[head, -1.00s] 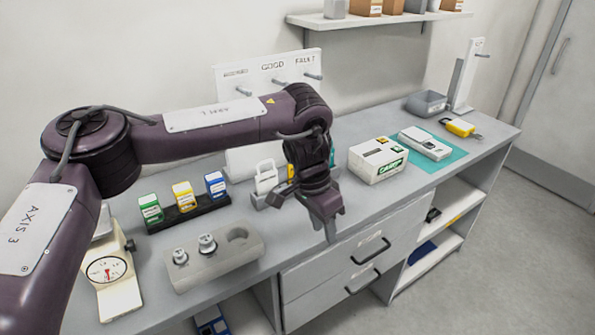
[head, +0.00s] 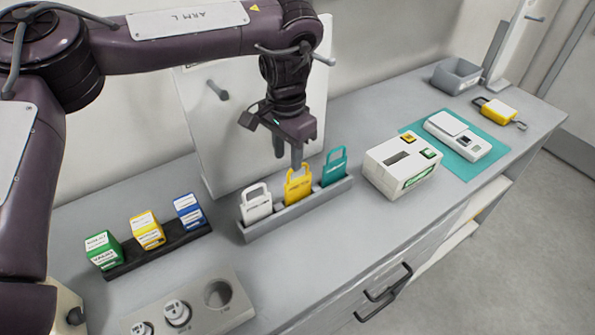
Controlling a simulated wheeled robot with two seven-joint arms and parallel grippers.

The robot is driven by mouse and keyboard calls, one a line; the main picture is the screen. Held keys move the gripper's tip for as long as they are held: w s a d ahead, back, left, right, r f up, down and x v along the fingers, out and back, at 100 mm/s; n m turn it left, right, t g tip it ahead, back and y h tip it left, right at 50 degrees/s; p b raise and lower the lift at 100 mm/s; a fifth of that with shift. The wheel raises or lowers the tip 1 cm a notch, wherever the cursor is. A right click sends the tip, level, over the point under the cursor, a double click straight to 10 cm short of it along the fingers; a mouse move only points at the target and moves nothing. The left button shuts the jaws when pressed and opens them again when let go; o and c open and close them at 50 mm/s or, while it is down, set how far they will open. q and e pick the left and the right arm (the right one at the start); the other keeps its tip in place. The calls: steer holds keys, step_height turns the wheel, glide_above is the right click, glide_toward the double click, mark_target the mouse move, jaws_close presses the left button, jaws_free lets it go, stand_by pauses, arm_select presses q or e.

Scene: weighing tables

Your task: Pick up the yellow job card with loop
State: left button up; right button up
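The yellow job card with loop (head: 297,190) stands upright in a grey rack (head: 262,232), between a white looped card (head: 257,207) and a teal looped card (head: 334,170). My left gripper (head: 288,157) hangs pointing down just above the yellow card's loop. Its two fingers look apart, with nothing between them. One fingertip overlaps the top of the loop in the picture; I cannot tell whether it touches. My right gripper is not in view.
A white pegboard (head: 210,130) stands behind the rack. A white box with buttons (head: 402,168) and a scale on a teal mat (head: 480,168) are to the right. Green, yellow and blue boxes sit in a dark tray (head: 125,268) to the left.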

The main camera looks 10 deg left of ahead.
mark_target(289, 183)
arm_select(q)
steer(key=f, duration=0.1)
steer(key=s+f+p, duration=0.1)
steer(key=f+p, duration=0.1)
steer(key=f, duration=0.1)
steer(key=shift+s+d+f, duration=0.1)
steer(key=shift+s+d, duration=0.05)
steer(key=shift+s, duration=0.1)
steer(key=shift+w+f+p, duration=0.15)
steer(key=shift+f+p, duration=0.1)
steer(key=shift+f, duration=0.4)
steer(key=shift+w+f+p, duration=0.15)
steer(key=shift+f+p, duration=0.05)
steer(key=shift+f, duration=0.4)
steer(key=shift+s+f, duration=0.1)
steer(key=c, duration=0.7)
jaws_close()
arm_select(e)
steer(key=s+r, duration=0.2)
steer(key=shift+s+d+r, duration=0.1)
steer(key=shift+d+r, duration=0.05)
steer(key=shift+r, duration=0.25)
